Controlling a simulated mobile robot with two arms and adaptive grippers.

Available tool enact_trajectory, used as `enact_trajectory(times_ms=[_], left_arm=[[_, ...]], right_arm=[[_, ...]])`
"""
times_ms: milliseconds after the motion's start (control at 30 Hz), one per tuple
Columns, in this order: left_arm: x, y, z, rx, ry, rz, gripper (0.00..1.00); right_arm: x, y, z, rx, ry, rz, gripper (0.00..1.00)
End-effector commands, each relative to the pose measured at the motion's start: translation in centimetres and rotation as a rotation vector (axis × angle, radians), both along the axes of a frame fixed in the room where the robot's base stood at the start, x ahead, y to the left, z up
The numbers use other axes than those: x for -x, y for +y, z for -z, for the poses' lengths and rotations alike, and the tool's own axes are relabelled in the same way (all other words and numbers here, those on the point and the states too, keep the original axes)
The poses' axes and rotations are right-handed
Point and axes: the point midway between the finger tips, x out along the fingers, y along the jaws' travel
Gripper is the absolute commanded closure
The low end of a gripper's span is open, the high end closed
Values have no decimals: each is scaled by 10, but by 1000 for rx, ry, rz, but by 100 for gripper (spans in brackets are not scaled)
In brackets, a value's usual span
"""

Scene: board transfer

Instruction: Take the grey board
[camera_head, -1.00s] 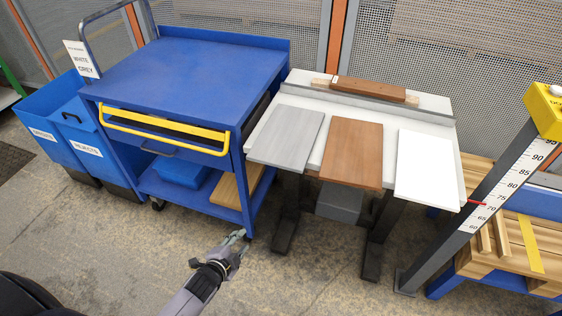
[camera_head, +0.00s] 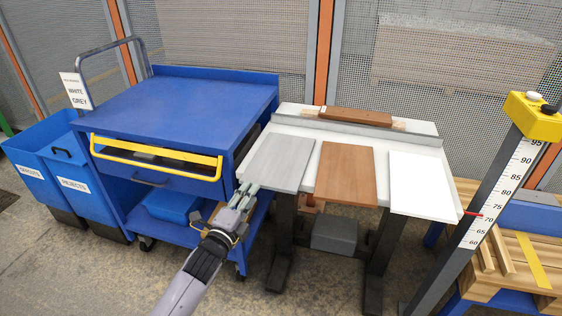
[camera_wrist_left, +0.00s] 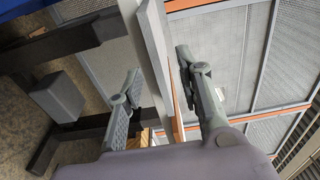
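The grey board (camera_head: 280,163) lies flat at the left end of a white table (camera_head: 435,128), its front edge overhanging towards me. My left gripper (camera_head: 246,192) is open at the board's front left corner. In the left wrist view my left gripper (camera_wrist_left: 158,66) has its fingers spread, with a pale grey edge, apparently the grey board (camera_wrist_left: 152,40), running between them. I see a gap beside the fingers and no clear grip. My right gripper is out of view.
A brown board (camera_head: 345,174) and a white board (camera_head: 420,182) lie to the right. A blue cart (camera_head: 190,105) with a yellow handle (camera_head: 155,150) stands close on the left, beside blue bins (camera_head: 75,165). A height gauge (camera_head: 500,170) stands at the right.

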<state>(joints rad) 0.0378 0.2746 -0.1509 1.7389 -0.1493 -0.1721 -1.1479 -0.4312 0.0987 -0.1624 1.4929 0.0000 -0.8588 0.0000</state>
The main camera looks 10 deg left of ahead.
Motion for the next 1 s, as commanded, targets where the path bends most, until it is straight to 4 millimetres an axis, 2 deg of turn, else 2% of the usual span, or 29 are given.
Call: enact_trajectory(times_ms=[100, 300, 600, 867, 1000], left_arm=[[-14, -1, 1, 2, 0, -1, 67], [-27, -3, 3, 1, 1, -1, 67], [-67, -9, 7, 2, 1, -1, 67], [-69, -9, 6, 1, 1, 0, 67], [-69, -9, 7, 1, 2, 0, 75]], right_arm=[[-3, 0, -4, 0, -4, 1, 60], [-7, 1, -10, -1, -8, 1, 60], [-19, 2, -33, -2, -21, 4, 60], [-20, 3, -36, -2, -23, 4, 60], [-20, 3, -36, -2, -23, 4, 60]])
